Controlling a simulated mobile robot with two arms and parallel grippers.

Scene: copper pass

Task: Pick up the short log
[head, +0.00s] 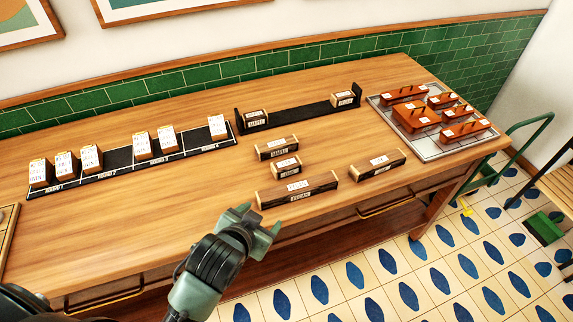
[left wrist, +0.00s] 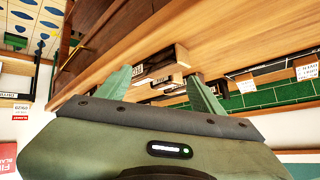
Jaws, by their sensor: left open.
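Several dark logs with pale ends and white labels lie on the wooden table (head: 150,215). The shortest loose one (head: 286,167) lies between a medium log (head: 276,148) behind it and a long log (head: 298,190) in front. Another longer log (head: 377,165) lies to the right. My left gripper (head: 258,220) is open and empty near the table's front edge, left of and nearer than the long log. In the left wrist view its two fingers (left wrist: 161,82) are spread, with logs beyond them, clear of the fingers. My right gripper is not in view.
A black rack (head: 300,115) behind holds two short logs (head: 256,118) (head: 345,98). A black strip (head: 112,168) at left holds several tagged blocks. A metal tray (head: 428,149) at right holds reddish boxes. The table's left front is clear.

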